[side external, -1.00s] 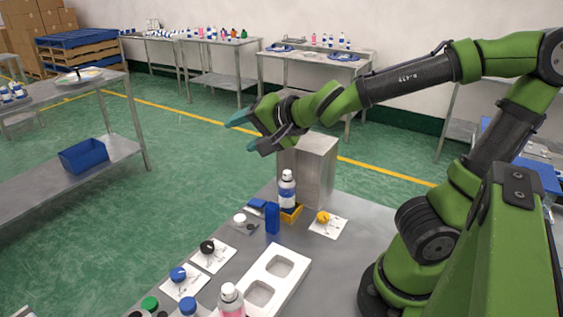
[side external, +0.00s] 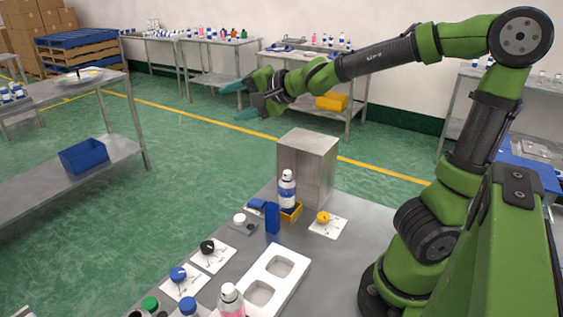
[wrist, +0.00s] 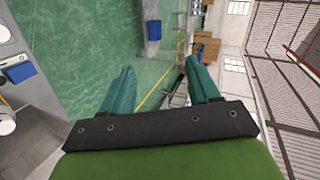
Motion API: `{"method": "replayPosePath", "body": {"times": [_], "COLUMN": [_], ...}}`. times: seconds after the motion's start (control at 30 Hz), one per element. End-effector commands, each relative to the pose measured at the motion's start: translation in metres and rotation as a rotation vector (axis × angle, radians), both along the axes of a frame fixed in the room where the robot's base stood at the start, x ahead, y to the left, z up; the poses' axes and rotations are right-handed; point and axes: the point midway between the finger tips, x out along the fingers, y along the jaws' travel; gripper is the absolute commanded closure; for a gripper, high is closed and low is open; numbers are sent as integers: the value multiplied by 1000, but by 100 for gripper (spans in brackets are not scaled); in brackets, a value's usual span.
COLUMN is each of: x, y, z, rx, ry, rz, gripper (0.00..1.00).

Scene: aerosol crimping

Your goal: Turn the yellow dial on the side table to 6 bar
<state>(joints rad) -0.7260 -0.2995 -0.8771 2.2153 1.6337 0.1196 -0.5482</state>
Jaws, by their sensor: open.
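The yellow dial (side external: 323,217) sits on a white card with dark markings, on the grey metal table beside my arm. The markings are too small to read, so its setting cannot be told. My gripper (side external: 240,101) is open and empty, high above the floor, up and left of the dial and well apart from it. In the wrist view my two teal fingers (wrist: 160,75) are spread with nothing between them. The dial cannot be made out in the wrist view.
A metal box (side external: 308,165) stands behind the dial. A white-capped bottle (side external: 287,190) stands in a yellow holder left of it, near a blue block (side external: 272,218). Black (side external: 207,247) and blue (side external: 178,274) knobs and a white two-pocket tray (side external: 285,265) are nearer the front.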

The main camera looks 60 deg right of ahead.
Motion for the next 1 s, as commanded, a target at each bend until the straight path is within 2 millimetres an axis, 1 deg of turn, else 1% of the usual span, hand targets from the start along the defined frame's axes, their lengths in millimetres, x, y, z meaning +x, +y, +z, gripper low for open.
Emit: {"method": "replayPosePath", "body": {"times": [0.03, 0.1, 0.17, 0.23, 0.27, 0.37, 0.47, 0.5, 0.57, 0.6, 0.7, 0.8, 1.0], "x": [5, 6, 2, -9, -15, -44, -82, -99, -125, -141, -173, -197, -232], "y": [-12, -30, -44, -61, -68, -91, -111, -118, -126, -129, -133, -133, -127], "z": [-8, -19, -29, -40, -45, -56, -61, -61, -56, -52, -40, -27, -2], "rx": [20, 60, 96, 140, 161, 239, 331, 373, 438, 481, 577, 658, 800], "ry": [12, 38, 78, 143, 177, 311, 468, 532, 622, 674, 770, 831, 895], "rz": [7, 28, 46, 60, 62, 46, -13, -52, -122, -172, -295, -411, -628], "gripper": [39, 39, 39, 39, 39, 39, 39, 39, 39, 39, 39, 39, 39]}}
